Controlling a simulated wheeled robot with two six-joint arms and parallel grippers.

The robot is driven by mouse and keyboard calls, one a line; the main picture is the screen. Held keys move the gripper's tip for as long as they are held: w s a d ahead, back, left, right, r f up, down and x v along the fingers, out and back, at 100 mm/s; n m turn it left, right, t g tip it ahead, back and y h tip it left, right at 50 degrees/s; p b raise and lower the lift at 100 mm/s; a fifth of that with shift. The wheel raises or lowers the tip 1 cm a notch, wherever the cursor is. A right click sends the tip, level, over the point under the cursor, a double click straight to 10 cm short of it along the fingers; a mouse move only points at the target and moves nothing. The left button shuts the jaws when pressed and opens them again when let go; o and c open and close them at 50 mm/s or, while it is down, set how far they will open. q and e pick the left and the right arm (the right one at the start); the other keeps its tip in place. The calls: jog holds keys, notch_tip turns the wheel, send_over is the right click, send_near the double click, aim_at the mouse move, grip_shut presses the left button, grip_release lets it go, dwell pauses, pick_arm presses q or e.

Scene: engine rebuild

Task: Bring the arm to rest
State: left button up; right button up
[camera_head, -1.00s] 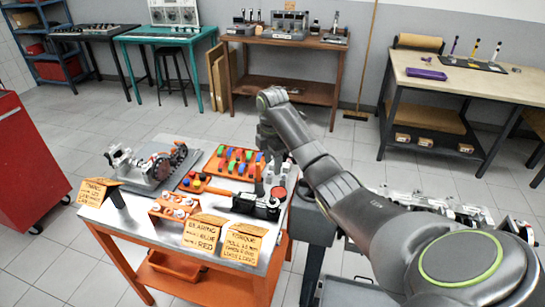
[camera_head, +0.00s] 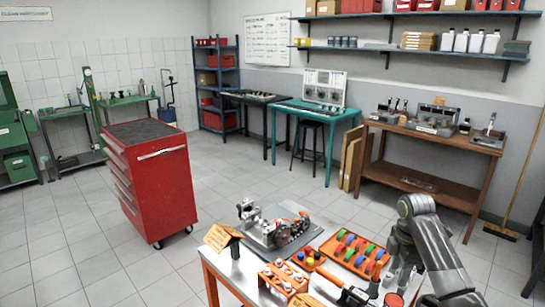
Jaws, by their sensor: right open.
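My right arm (camera_head: 436,245) comes in from the lower right, with its wrist raised and bent over. My right gripper (camera_head: 401,276) hangs downward from it beside the right end of the orange tray (camera_head: 327,251) on the work cart. The gripper is open and I see nothing held in it; its tips are small and partly lost among the items there. My left arm and gripper are not in view.
The cart (camera_head: 232,272) carries an engine assembly on a grey plate (camera_head: 290,246), an orange block with pegs (camera_head: 283,279) and a folded label (camera_head: 222,237). A red tool cabinet (camera_head: 150,180) stands left. Open tiled floor lies between cabinet and cart.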

jog(key=s+a+f+m+t, duration=0.1)
jog(key=s+a+f+m, duration=0.25)
jog(key=s+f, duration=0.55)
jog(key=s+a+f+m+t, duration=0.15)
jog(key=s+f+m, duration=0.25)
jog(key=s+f, duration=0.45)
jog(key=s+a+r+m+t+h, duration=0.1)
jog(key=s+r+m, duration=0.3)
jog(key=s, duration=0.6)
jog(key=s+a+r+m+h, duration=0.15)
jog(key=s+m, duration=0.35)
jog(key=s, duration=0.5)
notch_tip(320, 180, down, 28)
jog(key=d+g+y+b, duration=0.1)
jog(key=d+b, duration=0.1)
jog(key=b, duration=0.1)
jog(key=s+a+f+g+b, duration=0.1)
jog(key=s+f+b, duration=0.1)
jog(key=s+f, duration=1.3)
notch_tip(320, 180, down, 3)
jog(key=shift+s+a+r+y, duration=0.15)
jog(key=shift+s+a+y, duration=0.2)
jog(key=shift+a, duration=0.05)
